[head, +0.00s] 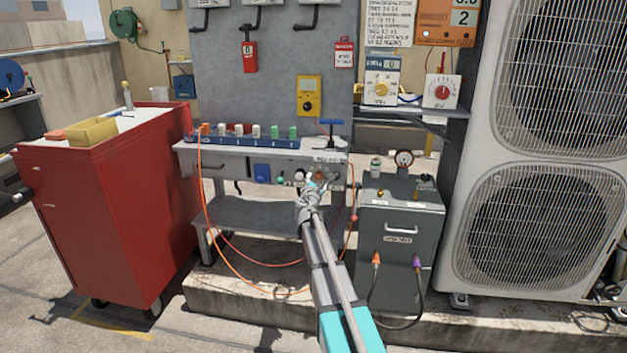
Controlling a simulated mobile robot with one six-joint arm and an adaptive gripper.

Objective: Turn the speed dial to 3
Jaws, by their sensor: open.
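A white-and-blue box (382,62) on the shelf at the upper right carries a yellow round dial (381,89) and a small display reading 0. Beside it stands a white box with a red round dial (442,92). The lettering is too small to tell which is the speed dial, or where either dial points. My gripper (316,187) is open, in front of the grey bench's control panel. It is well below and left of both dials. The gripper and arm partly cover the small knobs and buttons there, and I cannot tell whether it touches any.
A red tool cabinet (100,220) stands left, and a large condenser unit (455,215) right. A grey cabinet with a gauge (400,226) stands right of my arm. Orange hose (215,238) hangs in front of the bench. An orange display box (447,20) is at top right.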

